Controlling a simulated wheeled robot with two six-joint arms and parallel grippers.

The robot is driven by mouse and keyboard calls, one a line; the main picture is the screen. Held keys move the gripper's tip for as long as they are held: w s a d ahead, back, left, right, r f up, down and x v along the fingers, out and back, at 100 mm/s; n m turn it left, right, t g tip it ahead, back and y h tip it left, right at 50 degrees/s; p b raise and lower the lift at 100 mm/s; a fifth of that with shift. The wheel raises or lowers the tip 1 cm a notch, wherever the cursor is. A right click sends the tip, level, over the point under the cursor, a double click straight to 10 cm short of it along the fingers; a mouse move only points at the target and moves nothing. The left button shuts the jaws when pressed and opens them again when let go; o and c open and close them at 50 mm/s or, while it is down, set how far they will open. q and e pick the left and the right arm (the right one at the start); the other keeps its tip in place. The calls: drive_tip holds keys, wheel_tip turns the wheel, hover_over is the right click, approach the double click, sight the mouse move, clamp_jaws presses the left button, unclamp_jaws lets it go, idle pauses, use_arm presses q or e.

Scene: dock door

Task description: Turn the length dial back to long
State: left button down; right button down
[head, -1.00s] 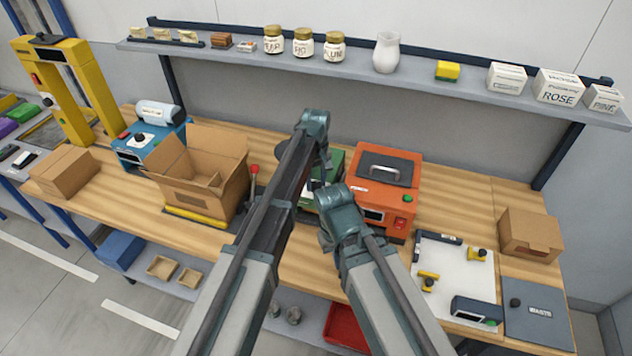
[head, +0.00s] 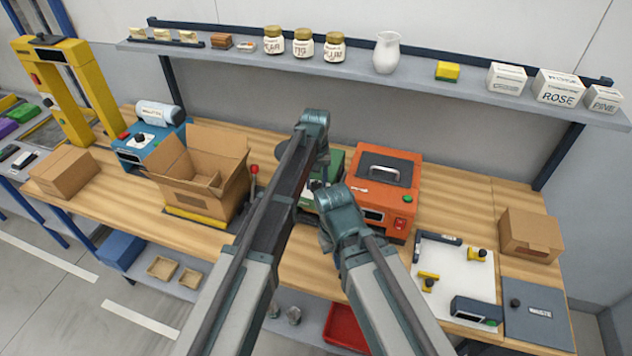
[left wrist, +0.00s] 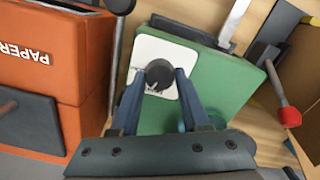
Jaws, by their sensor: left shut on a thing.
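The length dial (left wrist: 160,74) is a dark round knob on a white marked plate (left wrist: 150,48). The plate is on top of a green machine (left wrist: 222,84). My left gripper (left wrist: 159,78) has its two blue fingers on either side of the knob, shut on it. The plate's markings are too small to read. In the head view the green machine (head: 335,160) is mostly hidden behind my arms, and the dial cannot be made out. My right arm reaches in from the right, but its gripper is hidden.
An orange machine (head: 386,172) stands close to the right of the green one. A lever with a red knob (head: 254,171) and an open cardboard box (head: 202,172) are on the left. A white board (head: 452,270) with small parts lies front right.

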sight(316, 184)
use_arm(q)
drive_tip(key=m, duration=0.5)
drive_tip(key=shift+m, duration=0.4)
drive_tip(key=m, duration=0.5)
drive_tip(key=shift+m, duration=0.3)
drive_tip(key=shift+c, duration=2)
unclamp_jaws()
wheel_tip(316, 184, up, 14)
drive_tip(key=p, duration=1.4)
